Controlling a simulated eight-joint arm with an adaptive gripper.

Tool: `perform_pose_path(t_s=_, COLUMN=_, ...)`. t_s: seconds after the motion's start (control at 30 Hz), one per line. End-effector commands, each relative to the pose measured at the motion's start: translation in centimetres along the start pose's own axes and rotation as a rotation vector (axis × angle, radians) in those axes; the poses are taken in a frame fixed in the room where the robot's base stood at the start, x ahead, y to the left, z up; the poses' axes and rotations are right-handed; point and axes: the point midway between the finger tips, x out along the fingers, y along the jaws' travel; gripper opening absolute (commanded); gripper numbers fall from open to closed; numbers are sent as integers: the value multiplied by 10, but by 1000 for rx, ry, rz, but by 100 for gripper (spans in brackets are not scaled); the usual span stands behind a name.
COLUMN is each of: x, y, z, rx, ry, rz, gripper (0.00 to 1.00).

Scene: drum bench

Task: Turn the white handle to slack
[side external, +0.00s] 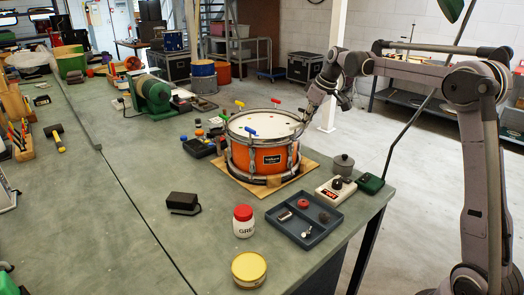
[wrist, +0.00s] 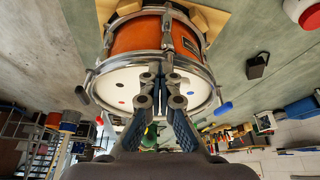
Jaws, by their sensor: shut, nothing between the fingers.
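An orange drum (side external: 268,158) with a white head (side external: 262,124) stands on a wooden board on the bench. Coloured handles stand around its rim: a blue handle (side external: 249,130), a yellow handle (side external: 239,103) and red ones. In the wrist view, a blue handle (wrist: 223,108) lies right of the drum's rim. I cannot make out the white handle clearly; my gripper may cover it. My gripper (side external: 303,121) is at the drum's right rim, pointing down. In the wrist view, its fingertips (wrist: 160,72) are together over the near rim, with nothing seen between them.
A blue-grey tray (side external: 327,222) with small parts, a white-and-red device (side external: 336,190) and a grey lidded pot (side external: 343,164) stand right of the drum. A red-lidded jar (side external: 243,222), a yellow-lidded tin (side external: 249,269) and a black block (side external: 182,203) are nearer.

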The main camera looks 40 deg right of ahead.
Motion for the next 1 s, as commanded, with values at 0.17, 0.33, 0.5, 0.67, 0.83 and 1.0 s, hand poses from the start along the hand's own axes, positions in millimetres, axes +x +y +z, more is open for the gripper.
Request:
perform_pose_path(t_s=0.17, x=1, y=4, z=-3, rx=-105, ry=4, rz=-43, gripper=0)
perform_pose_path(t_s=0.33, x=2, y=6, z=-5, rx=-205, ry=4, rz=-83, gripper=0)
perform_pose_path(t_s=0.5, x=3, y=9, z=-7, rx=-304, ry=3, rz=-123, gripper=0)
perform_pose_path(t_s=0.67, x=4, y=11, z=-9, rx=-394, ry=3, rz=-159, gripper=0)
perform_pose_path(t_s=0.83, x=5, y=12, z=-12, rx=-486, ry=4, rz=-196, gripper=0)
perform_pose_path(t_s=1.0, x=6, y=14, z=-15, rx=-580, ry=4, rz=-234, gripper=0)
